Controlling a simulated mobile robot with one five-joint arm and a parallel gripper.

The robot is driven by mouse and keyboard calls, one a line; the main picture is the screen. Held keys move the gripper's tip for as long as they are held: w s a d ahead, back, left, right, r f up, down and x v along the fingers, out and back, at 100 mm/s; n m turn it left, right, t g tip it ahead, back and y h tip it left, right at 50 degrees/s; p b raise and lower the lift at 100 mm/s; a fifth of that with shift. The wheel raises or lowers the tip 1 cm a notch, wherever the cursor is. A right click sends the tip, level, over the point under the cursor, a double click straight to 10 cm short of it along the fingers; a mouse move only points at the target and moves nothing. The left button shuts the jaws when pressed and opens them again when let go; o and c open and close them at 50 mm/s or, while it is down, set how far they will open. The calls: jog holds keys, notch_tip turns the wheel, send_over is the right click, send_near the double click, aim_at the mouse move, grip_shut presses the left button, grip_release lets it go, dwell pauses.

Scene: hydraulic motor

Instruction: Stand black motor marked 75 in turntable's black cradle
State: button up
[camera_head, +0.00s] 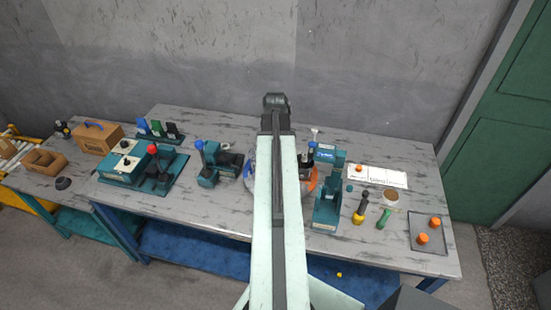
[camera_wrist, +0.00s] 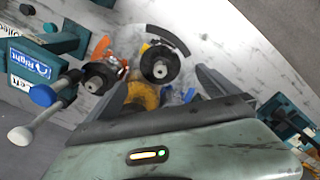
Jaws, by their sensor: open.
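The turntable is mostly hidden behind my arm in the head view; its orange part (camera_head: 314,181) shows to the right of the arm. In the wrist view, orange, yellow and blue parts and a black arc (camera_wrist: 168,38) show around two black round bodies with pale shafts. One black round body (camera_wrist: 160,64) lies ahead of and between the fingers of my gripper (camera_wrist: 163,84). The other black round body (camera_wrist: 98,79) is beside the left finger. The jaws are open, and I see nothing held. No 75 mark is readable, and I cannot tell motor from cradle.
A teal station labelled "Right" (camera_wrist: 35,60), with blue and white knobs, stands left in the wrist view. A teal stand (camera_head: 327,205), yellow-black tool (camera_head: 360,209), green tool (camera_head: 383,219) and tray (camera_head: 428,244) are right of my arm. Another teal fixture (camera_head: 208,165) stands left.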

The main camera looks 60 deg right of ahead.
notch_tip(320, 180, up, 5)
jog(key=p, duration=0.3)
jog(key=shift+f, duration=0.2)
jog(key=w+a+n, duration=0.2)
jog(key=w+a, duration=0.7)
jog(key=a, duration=0.3)
jog(key=w+a+n, duration=0.1)
jog(key=w+a, duration=0.8)
jog(key=a, duration=0.3)
jog(key=w+a+n, duration=0.1)
jog(key=a, duration=1.2)
jog(key=w+a+n, duration=0.1)
jog(key=w+a, duration=0.1)
jog(key=a, duration=1.1)
jog(key=shift+w, duration=0.3)
